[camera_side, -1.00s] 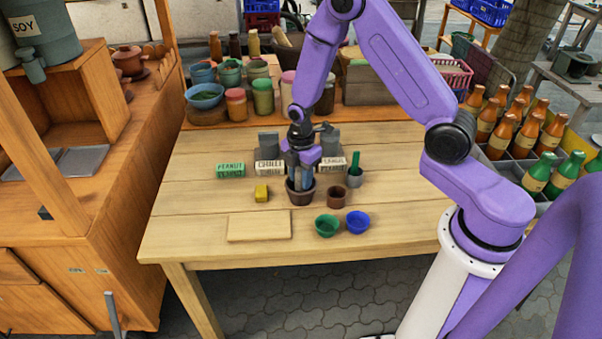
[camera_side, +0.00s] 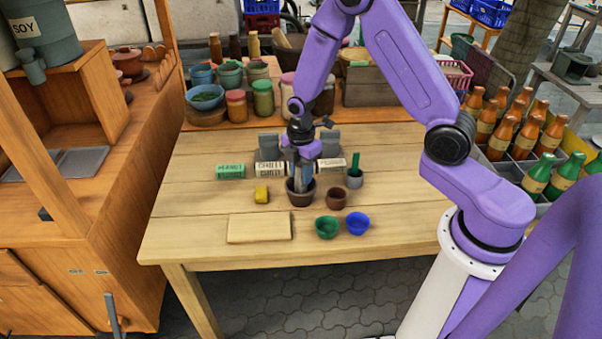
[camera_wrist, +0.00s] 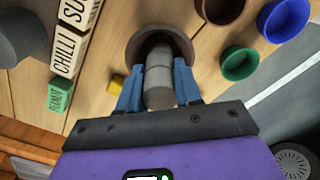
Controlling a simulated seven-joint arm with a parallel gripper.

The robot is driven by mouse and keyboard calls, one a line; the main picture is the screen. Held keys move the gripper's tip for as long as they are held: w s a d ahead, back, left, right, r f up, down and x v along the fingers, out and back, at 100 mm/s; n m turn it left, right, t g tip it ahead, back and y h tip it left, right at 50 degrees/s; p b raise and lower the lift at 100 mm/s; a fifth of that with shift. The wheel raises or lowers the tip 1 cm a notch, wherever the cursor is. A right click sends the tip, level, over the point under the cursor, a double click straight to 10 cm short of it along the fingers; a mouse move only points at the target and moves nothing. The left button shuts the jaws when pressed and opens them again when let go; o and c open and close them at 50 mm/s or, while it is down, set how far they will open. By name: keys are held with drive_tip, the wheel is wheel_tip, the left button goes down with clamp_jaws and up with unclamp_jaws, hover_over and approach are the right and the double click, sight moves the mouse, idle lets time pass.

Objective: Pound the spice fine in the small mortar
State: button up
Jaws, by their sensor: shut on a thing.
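A small dark brown clay mortar (camera_side: 301,197) stands on the wooden table. In the wrist view its round mouth (camera_wrist: 140,44) lies straight ahead of my fingers. My gripper (camera_side: 302,172) is above the mortar and points down, with its blue fingers shut on a grey pestle (camera_wrist: 159,78). The pestle's lower end reaches into the mortar's mouth. The inside of the mortar is dark, so I cannot see the spice or whether the pestle touches the bottom.
A brown cup (camera_side: 336,198), a green bowl (camera_side: 327,227) and a blue bowl (camera_side: 358,223) stand right of the mortar. A yellow block (camera_side: 262,194) and a wooden board (camera_side: 259,227) lie left.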

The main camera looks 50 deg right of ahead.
drive_tip(key=shift+f, duration=0.1)
idle(0.3)
drive_tip(key=shift+f, duration=0.9)
drive_tip(key=shift+r, duration=1)
drive_tip(key=shift+f, duration=0.1)
drive_tip(key=shift+f, duration=0.95)
drive_tip(key=shift+r, duration=0.15)
drive_tip(key=shift+r, duration=0.9)
